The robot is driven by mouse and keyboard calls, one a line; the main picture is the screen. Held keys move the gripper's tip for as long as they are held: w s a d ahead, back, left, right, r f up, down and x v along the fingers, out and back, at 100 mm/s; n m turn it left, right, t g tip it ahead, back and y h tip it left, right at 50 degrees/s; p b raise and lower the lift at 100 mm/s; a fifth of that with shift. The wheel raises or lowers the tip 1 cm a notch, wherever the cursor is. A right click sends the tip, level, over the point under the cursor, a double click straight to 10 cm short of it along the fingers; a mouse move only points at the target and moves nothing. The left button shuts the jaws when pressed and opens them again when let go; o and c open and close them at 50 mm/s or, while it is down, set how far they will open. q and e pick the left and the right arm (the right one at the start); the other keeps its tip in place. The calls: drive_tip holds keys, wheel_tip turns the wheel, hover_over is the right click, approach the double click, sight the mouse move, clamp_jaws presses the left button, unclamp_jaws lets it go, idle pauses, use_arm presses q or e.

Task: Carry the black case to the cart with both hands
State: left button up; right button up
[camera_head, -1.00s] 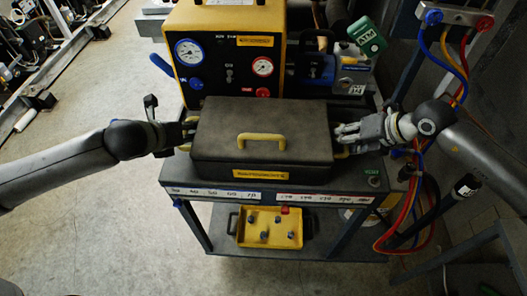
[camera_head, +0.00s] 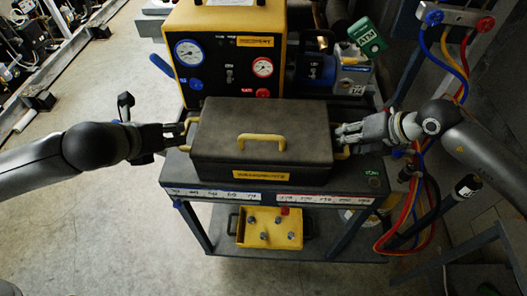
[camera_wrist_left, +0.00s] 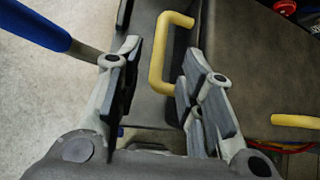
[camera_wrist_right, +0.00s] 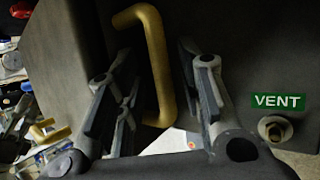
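The black case (camera_head: 262,116) lies flat and closed on the top of a dark stand with a lower shelf (camera_head: 218,184). It has a yellow front handle (camera_head: 261,142), a yellow label and a yellow handle at each end. My left gripper (camera_head: 180,133) is at the left end handle (camera_head: 188,125); in the left wrist view this handle (camera_wrist_left: 160,55) lies between the parted fingers (camera_wrist_left: 160,95). My right gripper (camera_head: 340,136) is at the right end; in the right wrist view the end handle (camera_wrist_right: 158,65) lies between its parted fingers (camera_wrist_right: 158,95). Contact cannot be told.
A yellow gauge unit (camera_head: 226,55) stands right behind the case. A yellow tray (camera_head: 268,228) with small parts is on the lower shelf. Red, blue and yellow hoses (camera_head: 413,200) hang at the right. Bare floor (camera_head: 90,235) is free at the left.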

drive_tip(key=v, duration=1.1)
drive_tip(key=shift+s, duration=0.1)
drive_tip(key=shift+s+f, duration=0.1)
